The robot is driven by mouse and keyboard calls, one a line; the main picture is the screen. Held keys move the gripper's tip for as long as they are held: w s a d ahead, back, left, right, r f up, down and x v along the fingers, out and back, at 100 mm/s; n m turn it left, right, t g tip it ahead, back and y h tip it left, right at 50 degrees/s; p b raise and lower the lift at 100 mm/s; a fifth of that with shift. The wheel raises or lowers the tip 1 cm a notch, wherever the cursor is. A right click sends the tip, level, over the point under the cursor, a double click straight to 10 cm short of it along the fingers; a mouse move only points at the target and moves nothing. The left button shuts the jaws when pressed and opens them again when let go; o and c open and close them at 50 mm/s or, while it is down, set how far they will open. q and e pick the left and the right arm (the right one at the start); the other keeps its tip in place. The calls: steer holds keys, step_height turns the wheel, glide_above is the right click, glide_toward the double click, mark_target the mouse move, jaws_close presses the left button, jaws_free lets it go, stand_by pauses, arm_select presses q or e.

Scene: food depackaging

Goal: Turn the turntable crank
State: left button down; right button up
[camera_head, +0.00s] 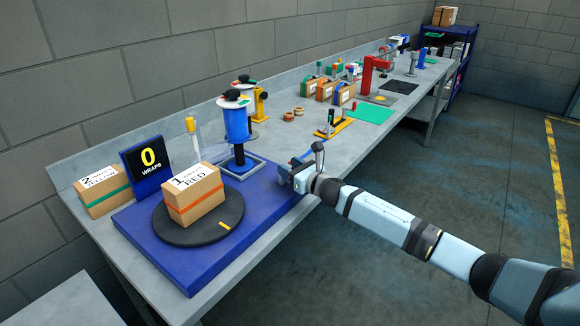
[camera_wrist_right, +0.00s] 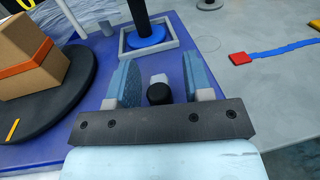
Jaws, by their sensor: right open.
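The black turntable (camera_head: 178,236) sits on a blue base (camera_head: 180,272) at the near end of the bench and carries a cardboard box (camera_head: 196,203) labelled "1 RED" with an orange-red band. My right gripper (camera_head: 286,172) is at the right corner of the base. In the right wrist view its two blue fingers (camera_wrist_right: 161,85) are apart. A round black knob (camera_wrist_right: 160,94), seemingly the crank's handle, shows between them with a pale block behind it. I cannot tell whether the fingers touch it. The crank is mostly hidden in the head view. My left gripper is out of view.
A "0 WRAPS" display (camera_head: 148,159) and a second box (camera_head: 103,189) stand behind the turntable. A blue film roll (camera_head: 237,124) on a stand rises close behind my right gripper. More boxes and tools line the bench farther away. The floor to the right is clear.

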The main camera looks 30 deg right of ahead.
steer(key=shift+w, duration=0.1)
steer(key=shift+c, duration=0.8)
jaws_close()
steer(key=shift+a+m+h, duration=0.15)
steer(key=shift+m+h, duration=0.25)
steer(key=shift+h, duration=0.1)
